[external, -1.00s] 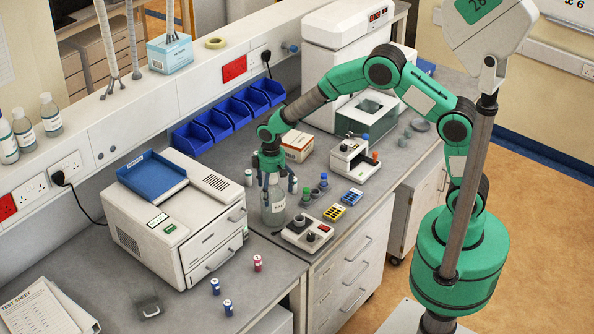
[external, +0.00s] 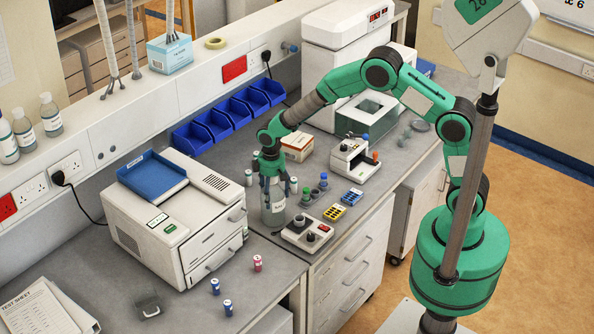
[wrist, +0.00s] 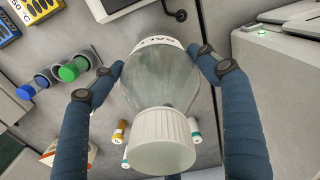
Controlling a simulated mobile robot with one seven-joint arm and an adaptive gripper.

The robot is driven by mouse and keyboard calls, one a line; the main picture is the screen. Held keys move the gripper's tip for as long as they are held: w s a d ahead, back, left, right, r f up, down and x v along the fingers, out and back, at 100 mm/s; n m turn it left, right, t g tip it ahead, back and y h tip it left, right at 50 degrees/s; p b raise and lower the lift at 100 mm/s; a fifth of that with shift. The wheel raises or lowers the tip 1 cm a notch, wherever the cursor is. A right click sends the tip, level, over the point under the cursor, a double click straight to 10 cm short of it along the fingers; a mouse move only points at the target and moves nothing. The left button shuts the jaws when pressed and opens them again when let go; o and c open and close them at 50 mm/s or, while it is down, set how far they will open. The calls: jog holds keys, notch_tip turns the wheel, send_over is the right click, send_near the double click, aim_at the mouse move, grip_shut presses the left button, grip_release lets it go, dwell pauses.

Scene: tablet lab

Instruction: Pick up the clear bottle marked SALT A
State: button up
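The clear bottle (external: 273,213) with a white label stands upright on the grey bench, behind the small control box. In the wrist view the bottle (wrist: 160,85) fills the middle, its ribbed white cap towards the camera. Part of its label shows upside down at the far edge, too little to read in full. My gripper (external: 273,190) is above and around the bottle's upper part. In the wrist view the blue fingers of my gripper (wrist: 157,60) lie on both sides of the bottle, their tips against its sides. Whether its base touches the bench is hard to tell.
The control box (external: 307,233) stands close in front of the bottle. Green-capped and blue-capped vials (external: 315,190) stand to the right, and small vials stand behind. A white drawer machine (external: 180,215) is to the left. Similar bottles (external: 50,115) stand on the shelf.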

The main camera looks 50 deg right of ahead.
jog(key=c, duration=0.8)
jog(key=shift+w+r, duration=0.1)
jog(key=shift+c, duration=0.3)
jog(key=shift+r, duration=5)
